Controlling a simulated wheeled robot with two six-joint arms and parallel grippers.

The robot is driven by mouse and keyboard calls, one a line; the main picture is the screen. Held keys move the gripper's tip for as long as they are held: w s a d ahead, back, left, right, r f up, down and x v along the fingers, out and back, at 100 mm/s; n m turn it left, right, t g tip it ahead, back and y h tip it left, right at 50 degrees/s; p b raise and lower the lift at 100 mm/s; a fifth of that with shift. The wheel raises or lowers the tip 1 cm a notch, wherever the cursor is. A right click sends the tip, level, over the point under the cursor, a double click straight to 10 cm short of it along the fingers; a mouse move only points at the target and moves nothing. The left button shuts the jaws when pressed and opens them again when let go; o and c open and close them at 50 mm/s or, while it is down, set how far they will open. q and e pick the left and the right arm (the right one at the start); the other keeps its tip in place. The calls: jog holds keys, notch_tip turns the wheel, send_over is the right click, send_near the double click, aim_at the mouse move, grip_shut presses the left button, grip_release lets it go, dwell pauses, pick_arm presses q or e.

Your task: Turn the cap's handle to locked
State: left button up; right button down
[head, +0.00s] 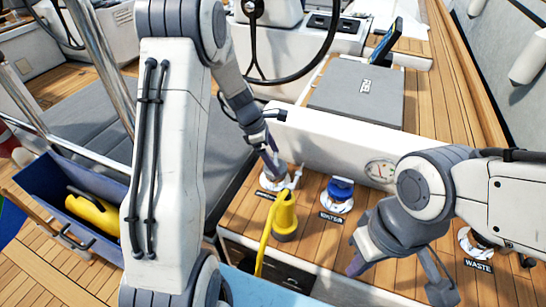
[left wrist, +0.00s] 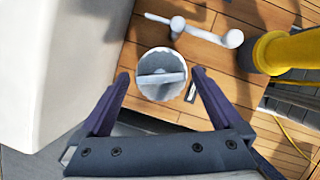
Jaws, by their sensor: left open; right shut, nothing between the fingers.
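A round white-grey cap (left wrist: 148,90) with a ribbed rim and a raised bar handle (left wrist: 162,77) across its top shows in the left wrist view. The bar lies nearly left to right in that view. My left gripper (left wrist: 160,73) is open, with one finger on each side of the cap; I cannot tell whether they touch it. In the head view my left gripper (head: 274,165) is over the leftmost deck fitting (head: 268,184) and partly hides it. My right gripper (head: 398,280) is shut and empty over the deck at lower right.
A white lever (left wrist: 190,31) lies just beyond the cap. A yellow nozzle (head: 285,217) with a hose stands close in front. A blue cap (head: 340,190), a waste fitting (head: 476,245) and a gauge (head: 380,170) are further right. A blue bin (head: 50,185) is at left.

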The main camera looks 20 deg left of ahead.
pick_arm(q)
jog(key=c, duration=1.3)
jog(key=m+p, duration=0.1)
jog(key=m, duration=0.1)
jog(key=m+g+p, duration=0.1)
jog(key=m+p, duration=0.1)
jog(key=shift+w+r+g, duration=0.15)
jog(key=shift+r+g, duration=0.05)
jog(key=shift+g, duration=0.1)
jog(key=m+g+p, duration=0.1)
jog(key=m, duration=0.1)
jog(key=m+p, duration=0.2)
jog(key=shift+w+f+m+g, duration=0.1)
jog(key=shift+m+g, duration=0.2)
jog(key=shift+g, duration=0.1)
jog(key=m+g+y+p, duration=0.1)
jog(key=m, duration=0.3)
jog(key=shift+w+d+m, duration=0.1)
jog(key=shift+m, duration=0.2)
jog(key=m+g+y+p, duration=0.1)
jog(key=m, duration=0.3)
jog(key=shift+d+f+m, duration=0.1)
jog(key=shift+m, duration=0.2)
jog(key=shift+g+y, duration=0.3)
